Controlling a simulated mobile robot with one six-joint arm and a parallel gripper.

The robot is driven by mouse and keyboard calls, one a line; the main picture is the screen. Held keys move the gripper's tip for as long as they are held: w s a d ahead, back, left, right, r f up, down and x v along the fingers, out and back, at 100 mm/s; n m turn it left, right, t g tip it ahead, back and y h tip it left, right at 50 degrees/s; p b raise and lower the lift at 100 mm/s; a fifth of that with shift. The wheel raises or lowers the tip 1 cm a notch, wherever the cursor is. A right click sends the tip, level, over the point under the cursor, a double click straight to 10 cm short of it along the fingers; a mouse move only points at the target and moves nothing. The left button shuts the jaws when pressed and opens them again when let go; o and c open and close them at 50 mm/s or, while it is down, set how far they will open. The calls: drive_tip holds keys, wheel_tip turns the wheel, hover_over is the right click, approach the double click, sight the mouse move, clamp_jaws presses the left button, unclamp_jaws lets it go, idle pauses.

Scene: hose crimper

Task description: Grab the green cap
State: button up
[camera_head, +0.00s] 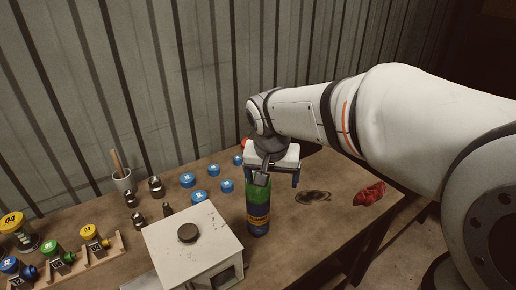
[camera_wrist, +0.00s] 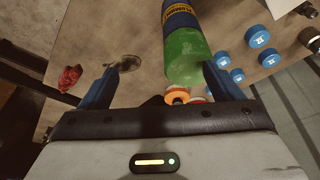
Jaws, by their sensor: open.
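A green cap (camera_head: 49,247) sits on a small dark fitting in the wooden rack at the lower left of the head view. It stands between a blue cap and a yellow cap, and it does not show in the wrist view. My gripper (camera_head: 277,179) is far to its right, over the middle of the table, open and pointing down. In the wrist view my gripper (camera_wrist: 159,70) shows its two blue fingers spread apart with nothing clamped. A green and blue bottle (camera_head: 258,215) stands by the fingers; in the wrist view the bottle (camera_wrist: 185,52) appears nearer the right finger.
A white box (camera_head: 195,250) with a dark knob stands between the rack (camera_head: 95,262) and the bottle. Several blue caps (camera_head: 199,196), metal fittings and a cup (camera_head: 122,180) lie behind it. A red rag (camera_head: 370,194) and dark stain are at right. A corrugated wall rises behind.

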drive_tip(key=w+a, duration=0.2)
drive_tip(key=a, duration=0.1)
drive_tip(key=shift+w+a+r+p, duration=0.2)
drive_tip(key=shift+w+p, duration=0.15)
drive_tip(key=p+x, duration=0.1)
drive_tip(key=x, duration=0.6)
drive_tip(key=shift+p, duration=0.3)
drive_tip(key=shift+c, duration=0.3)
drive_tip(key=c, duration=1)
